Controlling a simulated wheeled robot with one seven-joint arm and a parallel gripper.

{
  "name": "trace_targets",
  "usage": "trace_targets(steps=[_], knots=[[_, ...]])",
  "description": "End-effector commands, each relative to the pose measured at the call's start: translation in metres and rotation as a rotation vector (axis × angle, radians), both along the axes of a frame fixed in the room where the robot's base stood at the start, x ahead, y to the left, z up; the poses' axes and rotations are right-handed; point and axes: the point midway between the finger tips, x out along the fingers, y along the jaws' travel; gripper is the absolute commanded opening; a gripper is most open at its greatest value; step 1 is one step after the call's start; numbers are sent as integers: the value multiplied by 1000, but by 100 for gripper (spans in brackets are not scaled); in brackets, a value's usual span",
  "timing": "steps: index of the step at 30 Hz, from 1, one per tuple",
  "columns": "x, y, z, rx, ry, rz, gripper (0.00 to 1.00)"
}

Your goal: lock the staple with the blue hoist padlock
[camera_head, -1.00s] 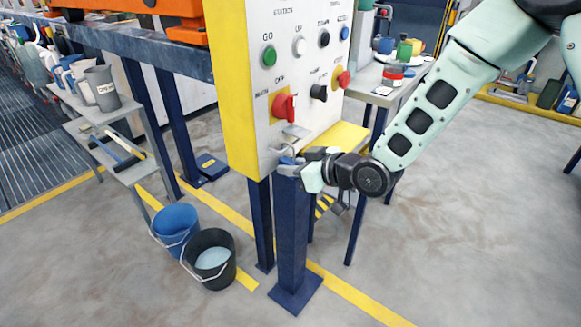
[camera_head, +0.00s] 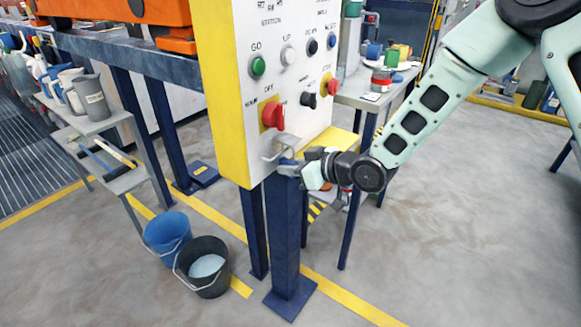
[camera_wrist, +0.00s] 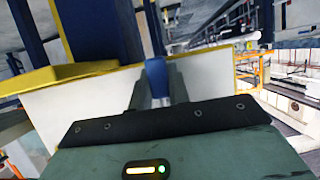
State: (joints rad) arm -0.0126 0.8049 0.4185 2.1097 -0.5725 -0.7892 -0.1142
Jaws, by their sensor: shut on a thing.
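The control panel (camera_head: 287,95) is white with yellow edges. A grey metal staple (camera_head: 279,148) sticks out low on its face, below the red rotary switch (camera_head: 272,116). My gripper (camera_head: 289,169) is at the panel's lower edge, just below and to the right of the staple. It is shut on the blue hoist padlock (camera_head: 287,162), of which only a small blue part shows. In the wrist view the padlock's blue body (camera_wrist: 156,76) sits between my two fingers (camera_wrist: 157,95). Its shackle is not clear in either view, and I cannot tell whether it touches the staple.
A blue post (camera_head: 287,235) stands right under my gripper. A yellow shelf (camera_head: 341,143) and a cluttered table (camera_head: 372,99) are to the right. A blue bucket (camera_head: 166,233) and a black bucket (camera_head: 203,270) stand at lower left. The floor at right is clear.

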Motion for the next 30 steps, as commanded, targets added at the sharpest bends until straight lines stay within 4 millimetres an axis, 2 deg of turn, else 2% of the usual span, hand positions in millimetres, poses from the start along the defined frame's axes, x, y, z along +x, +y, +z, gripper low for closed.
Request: trace_targets(steps=[5, 6, 7, 8, 30], knots=[[0, 0, 0, 1, -1, 0, 0], [0, 0, 0, 1, -1, 0, 9], [0, 0, 0, 1, -1, 0, 1], [0, 0, 0, 1, -1, 0, 0], [0, 0, 9, 1, -1, 0, 0]])
